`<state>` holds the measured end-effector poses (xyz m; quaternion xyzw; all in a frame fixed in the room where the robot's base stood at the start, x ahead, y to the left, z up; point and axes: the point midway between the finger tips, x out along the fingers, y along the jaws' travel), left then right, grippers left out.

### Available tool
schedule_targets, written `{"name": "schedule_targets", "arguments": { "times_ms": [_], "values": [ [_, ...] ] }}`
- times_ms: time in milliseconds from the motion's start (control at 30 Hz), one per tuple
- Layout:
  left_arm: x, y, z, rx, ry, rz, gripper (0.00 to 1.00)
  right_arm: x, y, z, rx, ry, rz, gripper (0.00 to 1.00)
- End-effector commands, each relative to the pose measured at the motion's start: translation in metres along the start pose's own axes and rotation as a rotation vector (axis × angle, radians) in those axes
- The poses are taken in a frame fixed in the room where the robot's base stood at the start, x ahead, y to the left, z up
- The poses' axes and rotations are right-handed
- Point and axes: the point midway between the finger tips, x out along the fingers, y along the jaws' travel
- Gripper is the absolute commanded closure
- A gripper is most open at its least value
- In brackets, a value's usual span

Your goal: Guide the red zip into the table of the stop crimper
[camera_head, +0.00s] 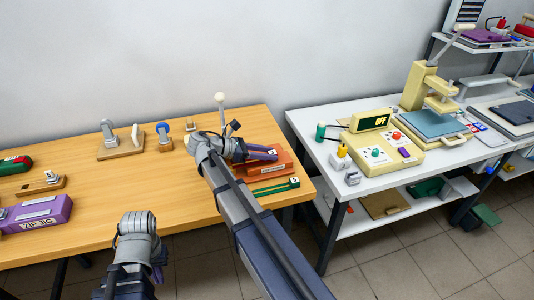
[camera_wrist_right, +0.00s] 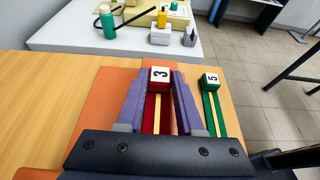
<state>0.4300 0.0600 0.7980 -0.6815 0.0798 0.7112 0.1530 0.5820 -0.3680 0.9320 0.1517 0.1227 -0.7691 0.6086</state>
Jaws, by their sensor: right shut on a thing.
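The red zip (camera_wrist_right: 157,108) has a red block marked 3 at its far end and a pale strip along its middle. My right gripper (camera_wrist_right: 160,82) has its purple fingers on both sides of the zip and is shut on it. In the head view the right gripper (camera_head: 275,152) is low over an orange base (camera_head: 262,171) near the table's right end. A white-knobbed lever (camera_head: 220,98) stands behind my right wrist; I take it and the orange base as the stop crimper, largely hidden by my arm. My left wrist (camera_head: 137,232) is at the bottom; its fingertips are hidden.
A green zip (camera_head: 275,187) with a block marked 5 lies beside the orange base. A purple ZIP JIG box (camera_head: 38,213) and small tools, including a blue-topped one (camera_head: 163,132), stand further left. A white table (camera_head: 315,128) with a cream press is to the right, across a gap.

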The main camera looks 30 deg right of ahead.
Motion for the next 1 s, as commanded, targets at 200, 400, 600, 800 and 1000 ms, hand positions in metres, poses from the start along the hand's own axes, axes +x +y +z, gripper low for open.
{"name": "schedule_targets", "arguments": {
  "times_ms": [200,400,600,800,1000],
  "values": [
    [0.0000,0.0000,0.0000,0.000,0.000,0.000,1.00,0.0000,0.0000,0.0000,0.000,0.000,0.000,1.00],
    [0.0006,0.0001,0.0000,0.000,0.000,0.000,1.00,-0.0012,0.0001,-0.0012,0.000,0.000,0.000,1.00],
    [0.0028,0.0002,-0.0002,0.000,0.000,0.000,1.00,-0.0068,0.0003,-0.0058,0.000,0.000,0.000,1.00],
    [0.0028,0.0003,-0.0002,0.000,0.000,0.000,1.00,-0.0083,0.0000,-0.0065,0.000,0.000,0.000,1.00],
    [0.0029,0.0003,-0.0002,0.000,0.000,0.000,1.00,-0.0081,-0.0001,-0.0066,0.000,0.000,0.000,1.00]
  ]
}}
